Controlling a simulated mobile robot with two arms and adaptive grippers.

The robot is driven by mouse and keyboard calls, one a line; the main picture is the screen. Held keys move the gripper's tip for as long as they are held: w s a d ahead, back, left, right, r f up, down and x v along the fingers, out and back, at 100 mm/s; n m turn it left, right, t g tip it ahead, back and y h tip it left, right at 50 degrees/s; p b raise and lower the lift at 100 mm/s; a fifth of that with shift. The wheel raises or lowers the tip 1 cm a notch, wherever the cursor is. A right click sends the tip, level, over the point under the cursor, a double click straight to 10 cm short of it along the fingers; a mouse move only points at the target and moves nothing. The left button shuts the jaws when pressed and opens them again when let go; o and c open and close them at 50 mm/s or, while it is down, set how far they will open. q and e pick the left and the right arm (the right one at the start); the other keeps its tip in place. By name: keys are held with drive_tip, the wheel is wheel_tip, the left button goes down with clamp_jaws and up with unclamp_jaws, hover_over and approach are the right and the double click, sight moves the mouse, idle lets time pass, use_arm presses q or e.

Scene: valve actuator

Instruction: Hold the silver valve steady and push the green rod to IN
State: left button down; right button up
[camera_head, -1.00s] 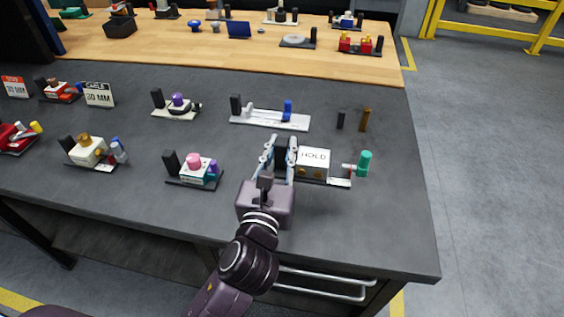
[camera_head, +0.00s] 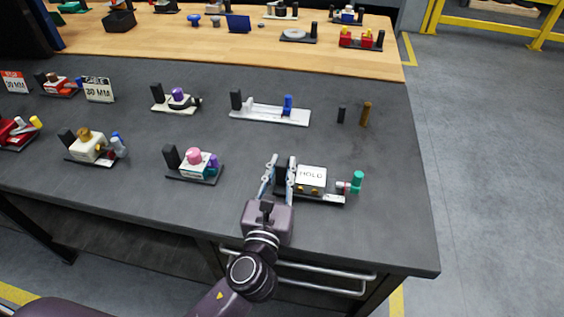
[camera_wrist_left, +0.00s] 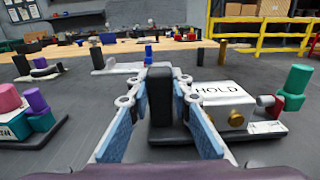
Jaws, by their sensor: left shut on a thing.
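The silver valve is a pale block (camera_head: 311,180) labelled HOLD, with brass-coloured round parts on its front, on a dark base near the bench's front edge. It also shows in the wrist view (camera_wrist_left: 218,100). The green rod (camera_head: 357,181) sticks out at its right end, its upright green handle also in the wrist view (camera_wrist_left: 296,84); a red part lies between handle and block. My left gripper (camera_head: 279,176) is shut on the black post (camera_wrist_left: 160,98) at the valve's left end. Any IN mark cannot be made out. My right gripper is not in view.
A pink-knobbed device (camera_head: 193,165) stands left of my gripper. A long white device with a blue post (camera_head: 270,115) is behind the valve, and small dark and brown pegs (camera_head: 365,114) stand behind right. The dark bench (camera_head: 390,215) is clear right of the valve.

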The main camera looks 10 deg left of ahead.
use_arm(q)
drive_tip(key=shift+f, duration=0.65)
idle(1.1)
